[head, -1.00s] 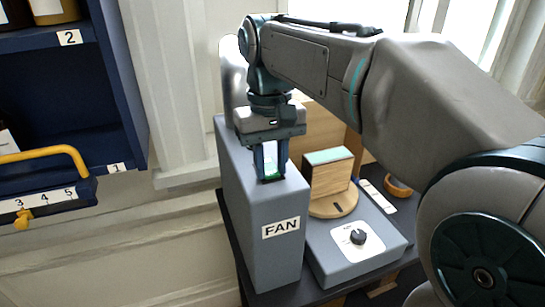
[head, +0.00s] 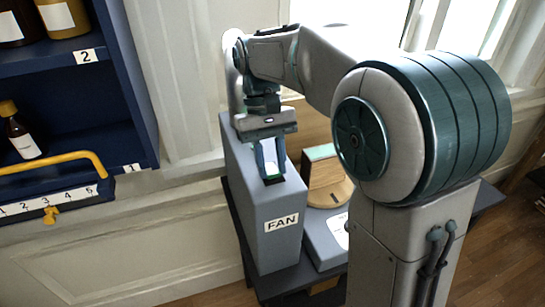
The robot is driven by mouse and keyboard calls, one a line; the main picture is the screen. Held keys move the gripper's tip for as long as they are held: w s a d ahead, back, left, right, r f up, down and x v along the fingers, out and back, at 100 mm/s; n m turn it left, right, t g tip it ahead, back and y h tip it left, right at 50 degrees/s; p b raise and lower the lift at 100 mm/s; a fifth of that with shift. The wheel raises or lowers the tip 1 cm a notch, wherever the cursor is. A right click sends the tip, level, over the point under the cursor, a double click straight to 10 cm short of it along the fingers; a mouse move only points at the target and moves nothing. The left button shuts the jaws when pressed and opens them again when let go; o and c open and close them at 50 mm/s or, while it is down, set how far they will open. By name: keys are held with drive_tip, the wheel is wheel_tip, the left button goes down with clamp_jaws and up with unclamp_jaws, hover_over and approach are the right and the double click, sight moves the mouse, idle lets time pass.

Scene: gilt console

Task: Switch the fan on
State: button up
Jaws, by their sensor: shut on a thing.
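The fan housing (head: 276,245) is a tall grey box labelled FAN, standing on a dark table in the head view. My gripper (head: 271,177) points straight down at the top of this box. Its fingertips are at a dark slot in the top face, shut on a small part there. This part looks like the fan's switch, but the fingers mostly hide it, and I cannot tell its position.
Right of the box are a wooden block (head: 323,178) on a round disc and a low grey unit (head: 321,240), partly hidden by my arm. A blue shelf (head: 128,110) with bottles stands left. Its yellow handle (head: 60,160) juts out above a numbered strip.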

drive_tip(key=o, duration=1)
drive_tip(key=p+v, duration=0.3)
drive_tip(key=v, duration=1.1)
drive_tip(key=s+d+f+m+t+y+b, duration=0.1)
drive_tip(key=s+d+f+m+t, duration=0.2)
drive_tip(key=s+d+f+t, duration=0.5)
drive_tip(key=s+d+f, duration=0.5)
drive_tip(key=s+f, duration=0.3)
drive_tip(key=s, duration=0.1)
drive_tip(key=shift+d+f, duration=0.15)
drive_tip(key=shift+d, duration=0.05)
